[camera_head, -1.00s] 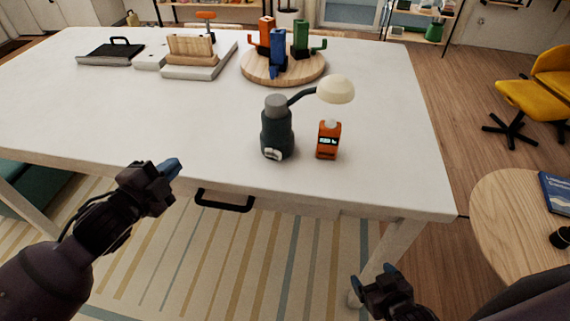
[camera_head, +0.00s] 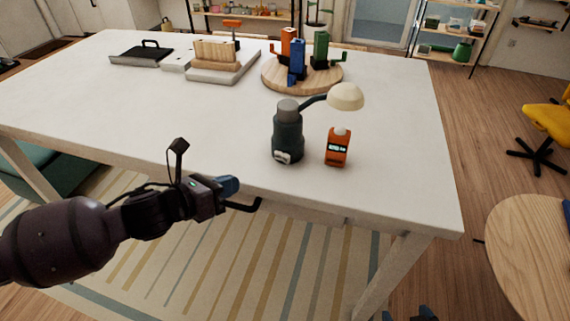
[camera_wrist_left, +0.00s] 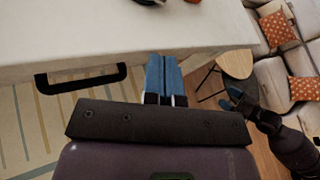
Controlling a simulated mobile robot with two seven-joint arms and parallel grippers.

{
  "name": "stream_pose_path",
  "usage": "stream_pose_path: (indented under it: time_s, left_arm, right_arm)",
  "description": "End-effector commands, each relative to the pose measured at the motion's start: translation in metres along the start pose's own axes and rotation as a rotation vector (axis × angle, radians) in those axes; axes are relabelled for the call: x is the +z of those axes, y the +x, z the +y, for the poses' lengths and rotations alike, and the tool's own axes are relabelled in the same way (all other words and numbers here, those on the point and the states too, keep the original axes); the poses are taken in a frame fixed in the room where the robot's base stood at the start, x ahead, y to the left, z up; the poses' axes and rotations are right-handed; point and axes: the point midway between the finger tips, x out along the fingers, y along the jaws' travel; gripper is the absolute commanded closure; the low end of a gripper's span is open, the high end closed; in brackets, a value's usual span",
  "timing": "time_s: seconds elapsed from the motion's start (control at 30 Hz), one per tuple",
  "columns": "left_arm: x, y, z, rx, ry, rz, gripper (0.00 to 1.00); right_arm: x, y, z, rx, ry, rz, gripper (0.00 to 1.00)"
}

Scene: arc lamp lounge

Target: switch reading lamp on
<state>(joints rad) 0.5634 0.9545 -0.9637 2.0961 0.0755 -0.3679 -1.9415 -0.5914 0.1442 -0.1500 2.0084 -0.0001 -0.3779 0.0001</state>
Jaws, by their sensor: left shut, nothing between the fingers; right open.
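The reading lamp (camera_head: 289,136) stands upright on the white table near its front edge. It has a dark green base with a grey top, a small white part low on its front, and a curved arm to a cream shade (camera_head: 346,96). I cannot tell whether it is lit. My left gripper (camera_head: 229,186) is shut and empty, in front of the table's front edge, left of and nearer than the lamp. Its blue fingers (camera_wrist_left: 163,76) are together in the left wrist view. My right gripper (camera_head: 424,313) is mostly cut off at the bottom edge; it also shows in the left wrist view (camera_wrist_left: 231,98).
An orange device (camera_head: 337,150) stands right of the lamp, below the shade. The white table (camera_head: 180,110) also holds a round wooden board (camera_head: 275,76) with coloured pieces, a wooden rack (camera_head: 216,55) and a black tray (camera_head: 140,57). A black drawer handle (camera_wrist_left: 80,80) juts from the table front.

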Motion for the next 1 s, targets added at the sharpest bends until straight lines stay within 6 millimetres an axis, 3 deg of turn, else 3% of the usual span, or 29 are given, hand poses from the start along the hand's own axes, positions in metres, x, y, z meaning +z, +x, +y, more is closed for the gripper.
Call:
stream_pose_path:
  time_s: [0.3, 0.77, 1.0]
  left_arm:
    - [0.000, 0.000, 0.000, 0.000, 0.273, 0.000, 1.00]
    - [0.000, 0.001, 0.000, 0.000, 0.306, -0.001, 1.00]
    - [0.000, 0.020, 0.000, 0.000, 0.304, -0.002, 1.00]
  right_arm:
    - [-0.001, 0.000, 0.000, 0.000, -0.001, 0.001, 0.19]
    - [-0.001, 0.000, 0.000, 0.000, -0.001, 0.001, 0.19]
    - [0.002, 0.001, 0.000, -0.001, -0.001, -0.002, 0.19]
